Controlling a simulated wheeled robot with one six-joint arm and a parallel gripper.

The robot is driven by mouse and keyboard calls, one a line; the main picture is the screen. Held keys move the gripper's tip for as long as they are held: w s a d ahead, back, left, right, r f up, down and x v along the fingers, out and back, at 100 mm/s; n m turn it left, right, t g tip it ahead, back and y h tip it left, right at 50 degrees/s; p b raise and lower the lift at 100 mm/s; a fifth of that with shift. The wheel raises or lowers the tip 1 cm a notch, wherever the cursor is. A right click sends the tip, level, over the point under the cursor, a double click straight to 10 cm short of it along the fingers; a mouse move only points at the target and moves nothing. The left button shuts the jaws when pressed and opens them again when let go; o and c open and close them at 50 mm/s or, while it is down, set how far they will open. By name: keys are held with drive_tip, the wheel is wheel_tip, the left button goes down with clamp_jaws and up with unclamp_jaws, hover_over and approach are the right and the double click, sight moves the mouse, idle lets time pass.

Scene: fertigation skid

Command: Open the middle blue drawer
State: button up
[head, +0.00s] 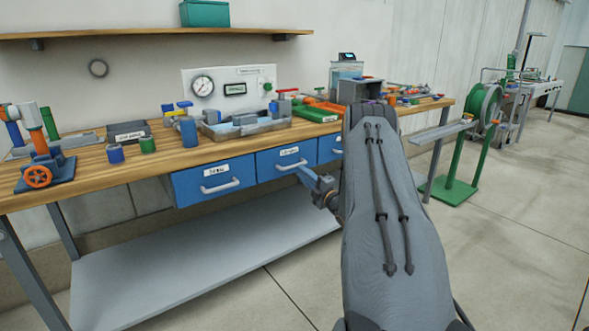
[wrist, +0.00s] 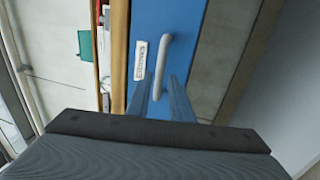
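The middle blue drawer (head: 272,167) is under the workbench top, with a white label and a light grey bar handle (head: 291,165). Its front looks flush with the neighbouring drawers. My gripper (head: 303,172) is in front of its right part, close to the handle; my arm covers part of the scene to the right. In the wrist view a blue drawer front (wrist: 192,45) fills the middle, with its handle (wrist: 164,60) and label. My gripper (wrist: 160,78) is open there, one finger on each side of the handle's near end. Contact cannot be told.
Another blue drawer (head: 205,186) is on the left and a third (head: 329,149) on the right, partly hidden by my arm. The wooden bench top (head: 80,172) carries tools and fittings. A grey lower shelf (head: 190,265) is below.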

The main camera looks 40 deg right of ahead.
sight(295, 166)
drive_tip(key=shift+w+r, duration=0.2)
drive_tip(key=shift+w, duration=0.8)
drive_tip(key=shift+w+r, duration=0.2)
drive_tip(key=shift+w, duration=0.8)
drive_tip(key=shift+w+r, duration=0.2)
drive_tip(key=shift+w, duration=0.8)
clamp_jaws()
